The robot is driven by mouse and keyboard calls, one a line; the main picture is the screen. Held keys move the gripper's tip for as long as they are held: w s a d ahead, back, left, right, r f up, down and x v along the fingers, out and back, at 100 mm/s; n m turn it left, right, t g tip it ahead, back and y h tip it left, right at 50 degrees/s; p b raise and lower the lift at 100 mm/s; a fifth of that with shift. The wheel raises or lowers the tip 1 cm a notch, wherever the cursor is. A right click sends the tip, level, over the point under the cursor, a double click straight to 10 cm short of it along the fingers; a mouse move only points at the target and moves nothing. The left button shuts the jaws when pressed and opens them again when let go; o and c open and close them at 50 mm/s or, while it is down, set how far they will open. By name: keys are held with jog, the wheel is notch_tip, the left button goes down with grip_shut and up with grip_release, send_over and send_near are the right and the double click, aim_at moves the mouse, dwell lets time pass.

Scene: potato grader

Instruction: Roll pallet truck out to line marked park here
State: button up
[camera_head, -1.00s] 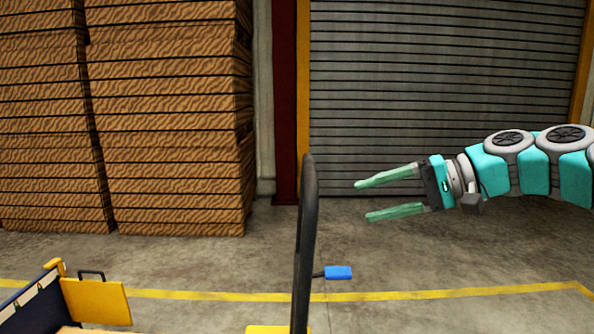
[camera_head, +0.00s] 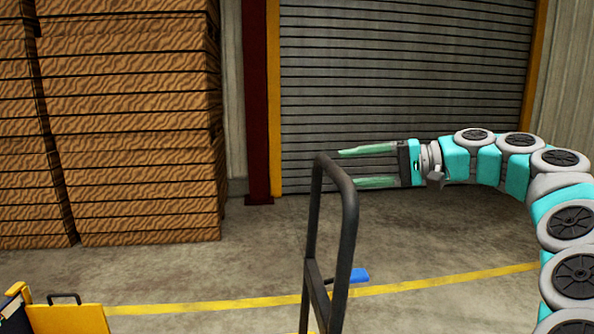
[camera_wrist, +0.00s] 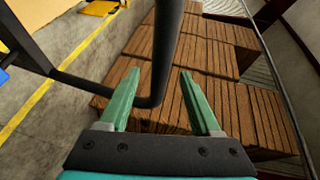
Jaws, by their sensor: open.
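The pallet truck's black loop handle (camera_head: 347,235) stands upright in the middle of the head view. A blue lever (camera_head: 360,275) sticks out low beside it; the truck's body is out of the frame. My gripper (camera_head: 342,168) is open, its two green fingers pointing left at the top of the handle. In the wrist view, the handle's bar (camera_wrist: 168,45) runs between the two green fingertips and bends left at a corner. The fingers are not closed on it. A yellow line (camera_head: 220,303) crosses the floor behind the handle; no "park here" lettering shows.
Tall stacks of brown slatted crates (camera_head: 130,130) stand at the left. A grey roller shutter (camera_head: 400,80) with yellow and dark red posts closes the back. A yellow panel with a black handle (camera_head: 75,318) is at lower left. Concrete floor between is clear.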

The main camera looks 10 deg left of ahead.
jog(key=s+x, duration=0.1)
jog(key=x, duration=0.6)
jog(key=shift+w+a, duration=0.4)
jog(key=shift+w, duration=0.1)
grip_shut()
dwell(1.0)
